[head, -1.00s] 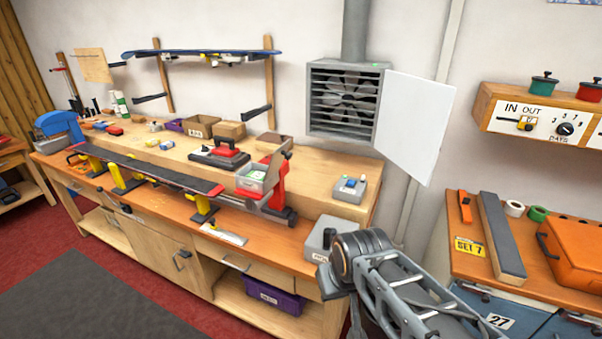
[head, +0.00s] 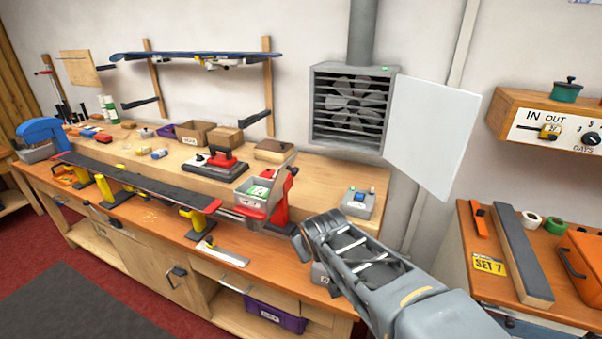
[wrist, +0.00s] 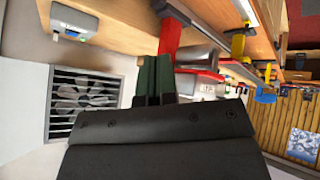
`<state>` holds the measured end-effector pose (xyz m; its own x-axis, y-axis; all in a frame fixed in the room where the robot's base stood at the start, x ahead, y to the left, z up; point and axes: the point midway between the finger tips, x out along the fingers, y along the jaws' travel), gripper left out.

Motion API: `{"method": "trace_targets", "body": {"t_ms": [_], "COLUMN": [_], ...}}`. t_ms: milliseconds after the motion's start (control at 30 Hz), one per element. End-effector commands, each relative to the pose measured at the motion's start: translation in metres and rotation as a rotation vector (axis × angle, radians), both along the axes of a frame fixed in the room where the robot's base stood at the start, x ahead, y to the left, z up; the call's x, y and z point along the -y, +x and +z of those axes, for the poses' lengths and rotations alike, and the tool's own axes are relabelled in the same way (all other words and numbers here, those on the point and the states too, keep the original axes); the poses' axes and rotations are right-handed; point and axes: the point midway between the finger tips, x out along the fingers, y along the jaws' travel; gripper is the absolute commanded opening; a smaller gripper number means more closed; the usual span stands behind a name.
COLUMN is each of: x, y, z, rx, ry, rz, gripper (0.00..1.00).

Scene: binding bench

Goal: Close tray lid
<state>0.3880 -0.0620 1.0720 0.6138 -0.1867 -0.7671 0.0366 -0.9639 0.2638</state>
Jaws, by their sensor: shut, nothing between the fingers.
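A small grey open-topped tray (head: 250,212) with green and white items inside stands at the right end of the ski rack on the bench, against a red clamp post (head: 281,195). I cannot clearly make out its lid. My gripper (head: 297,243) is just right of and in front of the post, its fingers hard to see in the head view. In the wrist view, my gripper's dark green fingers (wrist: 153,80) are together and empty, beside the red post (wrist: 170,42). I cannot tell whether they touch it.
A dark ski (head: 130,180) lies along yellow supports on the bench. A grey box with a blue button (head: 358,203) stands right of the post. A black-and-red iron (head: 219,162) sits behind the tray. The vent's white door (head: 432,135) hangs open at the right.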

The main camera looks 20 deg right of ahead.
Motion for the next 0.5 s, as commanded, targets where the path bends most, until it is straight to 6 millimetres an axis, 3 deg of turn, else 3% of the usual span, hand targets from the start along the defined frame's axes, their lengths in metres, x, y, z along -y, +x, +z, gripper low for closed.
{"method": "trace_targets", "body": {"t_ms": [33, 100, 233, 367, 500], "x": [0.022, 0.047, 0.083, 0.104, 0.115], "y": [0.022, 0.053, 0.097, 0.119, 0.118], "z": [0.006, 0.021, 0.048, 0.063, 0.065], "rx": [0.081, 0.21, 0.433, 0.631, 0.834], "ry": [-0.088, -0.228, -0.484, -0.705, -0.864], "rz": [0.03, 0.11, 0.285, 0.504, 0.731], "gripper": [0.0, 0.0, 0.0, 0.0, 0.0]}}
